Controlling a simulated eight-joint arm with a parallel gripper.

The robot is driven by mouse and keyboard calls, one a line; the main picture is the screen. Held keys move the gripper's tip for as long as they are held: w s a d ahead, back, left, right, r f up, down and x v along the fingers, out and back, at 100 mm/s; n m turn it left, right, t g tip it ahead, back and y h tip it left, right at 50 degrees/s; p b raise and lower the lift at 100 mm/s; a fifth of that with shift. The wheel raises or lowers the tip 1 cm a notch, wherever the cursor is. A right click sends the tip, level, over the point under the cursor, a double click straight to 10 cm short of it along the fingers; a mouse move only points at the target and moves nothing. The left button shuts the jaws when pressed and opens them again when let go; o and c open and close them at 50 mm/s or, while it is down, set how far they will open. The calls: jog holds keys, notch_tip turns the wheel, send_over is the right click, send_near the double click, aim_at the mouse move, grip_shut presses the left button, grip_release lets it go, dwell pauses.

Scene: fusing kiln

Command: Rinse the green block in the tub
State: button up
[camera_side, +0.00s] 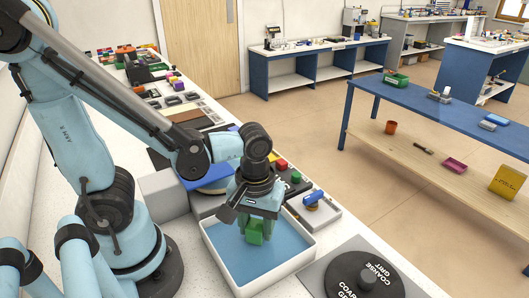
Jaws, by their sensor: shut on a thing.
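The green block (254,232) is held between the fingers of my gripper (257,222), over the tub. My gripper points down and is shut on the block, whose lower part shows below the fingers. The tub (246,285) is white-rimmed with a blue inside, which looks like water. The block is within the tub's outline; I cannot tell whether it touches the blue surface.
A grey plate with a dark disc (364,280) marked "COARSE GRIT" lies right of the tub. Behind the tub are a small tray with a blue and orange item (314,199) and a panel with red and green buttons (288,171). A blue workbench (440,105) stands across the floor.

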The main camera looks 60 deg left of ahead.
jog(key=shift+r, duration=2.55)
